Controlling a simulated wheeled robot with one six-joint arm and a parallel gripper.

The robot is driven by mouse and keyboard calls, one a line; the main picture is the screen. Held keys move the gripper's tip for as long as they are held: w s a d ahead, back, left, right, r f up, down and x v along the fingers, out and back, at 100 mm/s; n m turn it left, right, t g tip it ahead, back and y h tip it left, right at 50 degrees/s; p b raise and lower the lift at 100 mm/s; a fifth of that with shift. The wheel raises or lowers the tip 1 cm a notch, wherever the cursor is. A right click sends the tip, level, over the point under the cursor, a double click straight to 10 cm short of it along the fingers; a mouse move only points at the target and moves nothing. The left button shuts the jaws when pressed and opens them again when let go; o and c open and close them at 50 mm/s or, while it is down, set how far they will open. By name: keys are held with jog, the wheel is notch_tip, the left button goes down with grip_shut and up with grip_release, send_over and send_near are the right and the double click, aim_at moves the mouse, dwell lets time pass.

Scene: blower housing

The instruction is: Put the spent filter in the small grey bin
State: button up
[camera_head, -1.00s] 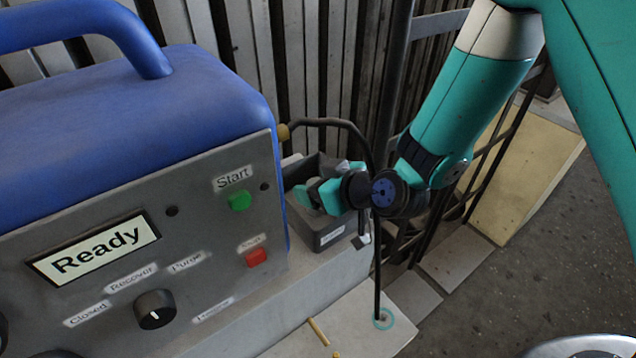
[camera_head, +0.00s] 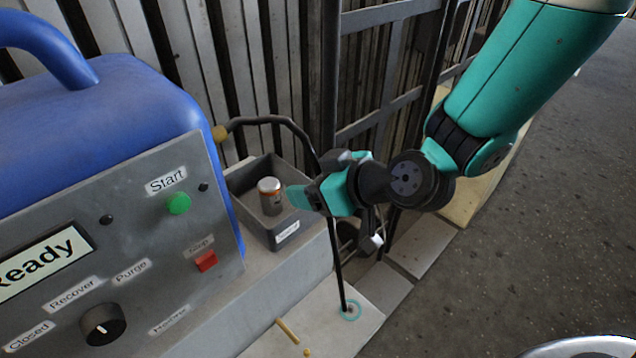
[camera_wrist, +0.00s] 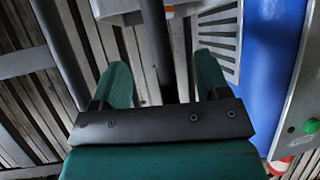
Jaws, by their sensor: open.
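The spent filter (camera_head: 270,194), a small canister with a pale top and an orange band, stands upright inside the small grey bin (camera_head: 253,222) in the head view. The bin has a white label on its front and sits on a grey ledge beside the machine. My gripper (camera_head: 300,196) is open and empty, at the bin's right side, with its fingertips near the rim. A gap between fingertips and filter shows.
The blue and grey machine (camera_head: 110,110) with its Start button (camera_head: 178,204) stands left of the bin. A slatted wall is behind. Open floor lies right.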

jog(key=s+d+r+m+g+h, duration=0.1)
jog(key=s+d+r+g+h, duration=0.1)
jog(key=s+d+r, duration=0.3)
jog(key=s+d+r+m+g+h, duration=0.2)
jog(key=s+d+r+g, duration=0.3)
jog(key=s+d, duration=0.4)
jog(key=s+r+h, duration=0.1)
jog(key=s, duration=0.2)
jog(key=shift+s+m+h, duration=0.15)
jog(key=shift+m+h, duration=0.15)
